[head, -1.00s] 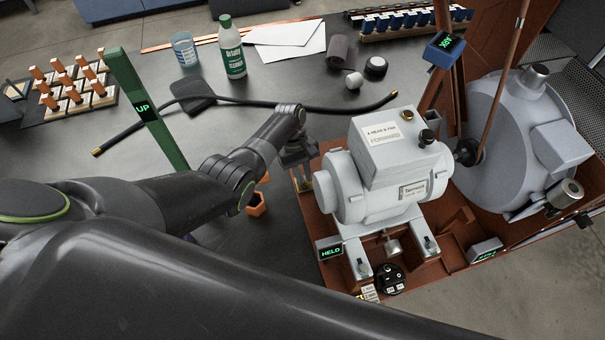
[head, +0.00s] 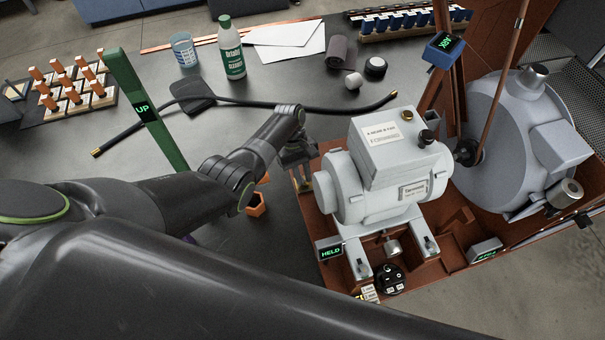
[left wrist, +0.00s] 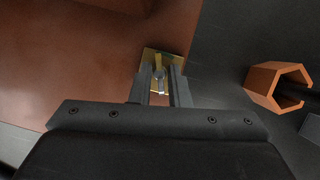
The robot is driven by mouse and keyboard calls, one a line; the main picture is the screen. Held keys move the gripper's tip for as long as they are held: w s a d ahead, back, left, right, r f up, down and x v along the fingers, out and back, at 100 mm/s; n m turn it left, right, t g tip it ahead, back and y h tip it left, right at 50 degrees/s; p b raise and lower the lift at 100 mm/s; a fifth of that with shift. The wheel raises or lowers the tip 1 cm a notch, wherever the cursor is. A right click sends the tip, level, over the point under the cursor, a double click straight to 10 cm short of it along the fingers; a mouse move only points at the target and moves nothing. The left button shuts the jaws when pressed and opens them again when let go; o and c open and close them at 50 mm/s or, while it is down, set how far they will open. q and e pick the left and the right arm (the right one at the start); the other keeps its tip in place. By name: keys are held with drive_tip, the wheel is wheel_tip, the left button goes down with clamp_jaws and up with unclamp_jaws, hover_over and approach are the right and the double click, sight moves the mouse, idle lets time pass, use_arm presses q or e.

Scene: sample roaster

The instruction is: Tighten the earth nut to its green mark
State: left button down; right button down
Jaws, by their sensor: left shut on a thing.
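The earth nut (left wrist: 159,73) shows in the left wrist view as a small grey round piece on a brass plate (left wrist: 176,65) on the red-brown machine base. My left gripper (left wrist: 160,84) is shut on it, a finger on each side. In the head view my left gripper (head: 303,184) points down at the left edge of the base, beside the grey motor (head: 385,165). The nut is hidden there by the gripper. My right gripper is not in view.
An orange hexagonal piece (head: 256,205) stands on the dark bench close by the left gripper; it also shows in the left wrist view (left wrist: 262,82). A green lever marked UP (head: 147,110), a black hose (head: 300,108) and a bottle (head: 231,50) stand or lie farther back.

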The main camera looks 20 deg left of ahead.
use_arm(q)
drive_tip(key=c, duration=1.4)
unclamp_jaws()
drive_tip(key=p+v, duration=0.1)
drive_tip(key=v, duration=1.6)
drive_tip(key=shift+r, duration=0.15)
drive_tip(key=shift+c, duration=0.3)
